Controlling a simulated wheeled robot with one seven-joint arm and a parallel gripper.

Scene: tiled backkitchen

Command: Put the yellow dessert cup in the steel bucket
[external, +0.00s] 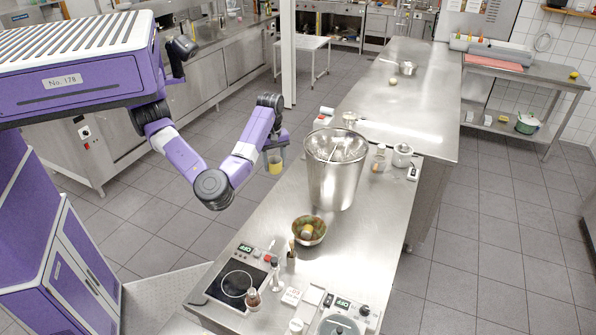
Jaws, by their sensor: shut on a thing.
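The yellow dessert cup (275,166) is at the end of my purple arm, left of the steel bucket. My gripper (275,150) is shut on it and holds it in the air near the left edge of the steel counter. The fingers are small and partly hidden at this distance. The steel bucket (335,180) stands upright on the counter, open at the top, to the right of my gripper and apart from it. Something shiny shows inside the bucket's mouth, too unclear to name.
A bowl (309,231) with things in it stands in front of the bucket. A hob (238,283) and small bottles are at the counter's near end. A jar (379,158) and a white device (402,155) stand right of the bucket. The counter's far part is mostly clear.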

